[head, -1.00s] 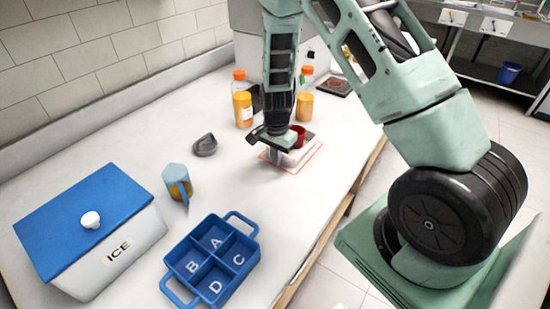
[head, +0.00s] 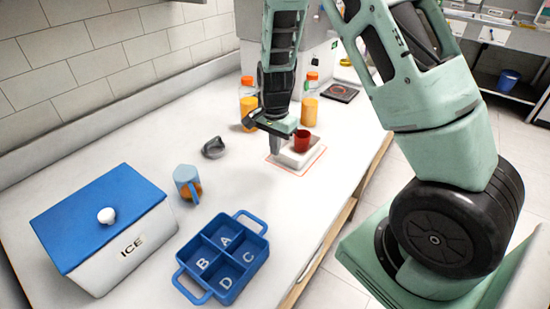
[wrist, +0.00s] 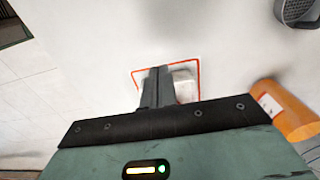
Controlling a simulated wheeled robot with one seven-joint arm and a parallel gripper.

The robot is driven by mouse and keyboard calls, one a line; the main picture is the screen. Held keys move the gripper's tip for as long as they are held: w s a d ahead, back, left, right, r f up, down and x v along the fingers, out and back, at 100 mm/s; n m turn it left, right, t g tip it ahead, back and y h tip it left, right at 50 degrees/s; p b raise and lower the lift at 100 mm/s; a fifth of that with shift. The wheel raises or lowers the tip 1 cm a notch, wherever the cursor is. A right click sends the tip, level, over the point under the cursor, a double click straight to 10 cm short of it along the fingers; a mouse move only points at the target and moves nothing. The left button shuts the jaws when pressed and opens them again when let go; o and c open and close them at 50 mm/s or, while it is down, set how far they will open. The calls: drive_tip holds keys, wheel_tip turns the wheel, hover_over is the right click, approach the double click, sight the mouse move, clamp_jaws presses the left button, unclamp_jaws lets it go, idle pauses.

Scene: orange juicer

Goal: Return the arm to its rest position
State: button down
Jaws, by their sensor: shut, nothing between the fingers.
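My arm reaches over the white counter (head: 120,165) from the right in the head view. Whether the fingertips touch the counter is hard to tell.
Two orange juice bottles (head: 310,105) stand behind my gripper. A grey juicer part (head: 214,147), a blue mug (head: 186,180), a blue lettered caddy (head: 222,255) and an ICE box (head: 105,230) stand to the left and front. A dark square plate (head: 339,93) lies farther back.

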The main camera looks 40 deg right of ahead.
drive_tip(key=s+a+r+n+y, duration=0.1)
drive_tip(key=s+a+r+n, duration=0.4)
drive_tip(key=a, duration=0.4)
drive_tip(key=s+a+r+n+y, duration=0.1)
drive_tip(key=s+a+r+n, duration=0.35)
drive_tip(key=a, duration=0.35)
drive_tip(key=s+a+r+n, duration=0.2)
drive_tip(key=s+a+n, duration=0.1)
drive_tip(key=s+n, duration=0.3)
drive_tip(key=s+a+r+n+h, duration=0.1)
drive_tip(key=s+a+r+n, duration=0.2)
drive_tip(key=s+n, duration=0.3)
drive_tip(key=s, duration=0.4)
drive_tip(key=shift+s+a+r, duration=0.2)
drive_tip(key=shift+s+a, duration=0.1)
drive_tip(key=shift+a, duration=0.05)
drive_tip(key=shift+n, duration=0.25)
